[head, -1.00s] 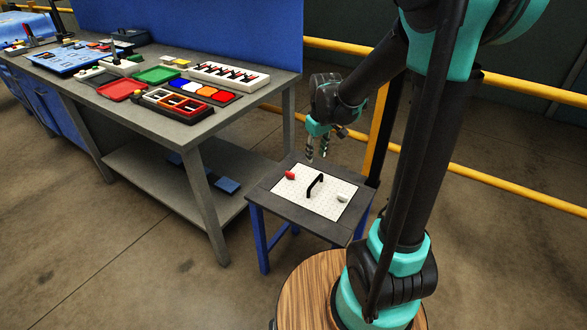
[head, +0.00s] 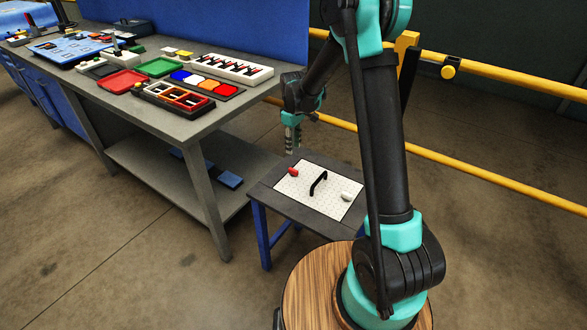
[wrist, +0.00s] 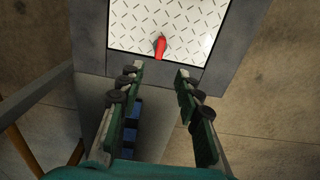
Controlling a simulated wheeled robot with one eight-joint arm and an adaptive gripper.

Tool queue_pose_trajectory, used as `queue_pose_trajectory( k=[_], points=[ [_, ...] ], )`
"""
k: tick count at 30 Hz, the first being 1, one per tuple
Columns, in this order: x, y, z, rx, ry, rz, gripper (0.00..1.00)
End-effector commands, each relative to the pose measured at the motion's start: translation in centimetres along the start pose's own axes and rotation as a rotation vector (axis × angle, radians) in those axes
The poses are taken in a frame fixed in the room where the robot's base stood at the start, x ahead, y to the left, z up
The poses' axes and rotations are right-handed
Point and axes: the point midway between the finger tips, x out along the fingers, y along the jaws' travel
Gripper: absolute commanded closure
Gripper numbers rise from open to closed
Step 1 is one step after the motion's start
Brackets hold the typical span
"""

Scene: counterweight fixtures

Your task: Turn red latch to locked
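The red latch (head: 293,171) is a small red piece at the left corner of a white patterned plate (head: 305,199) on a small dark table. In the wrist view the red latch (wrist: 160,46) shows near the plate's edge, just beyond my fingertips and between their lines. My gripper (head: 293,146) is above the table's far left edge. In the wrist view my gripper (wrist: 158,72) has its two fingers apart with nothing between them. It appears apart from the latch.
A black handle (head: 318,183) stands up mid-plate, with a white piece (head: 346,196) to its right. A grey workbench (head: 185,125) with trays stands to the left. A yellow rail (head: 470,165) runs behind the small table.

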Motion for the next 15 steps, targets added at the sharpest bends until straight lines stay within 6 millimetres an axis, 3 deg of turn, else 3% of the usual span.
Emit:
queue_pose_trajectory(
  k=[15],
  points=[
    [9.8, 0.0, 0.0, 0.001, 0.0, 0.0, 0.66]
  ],
)
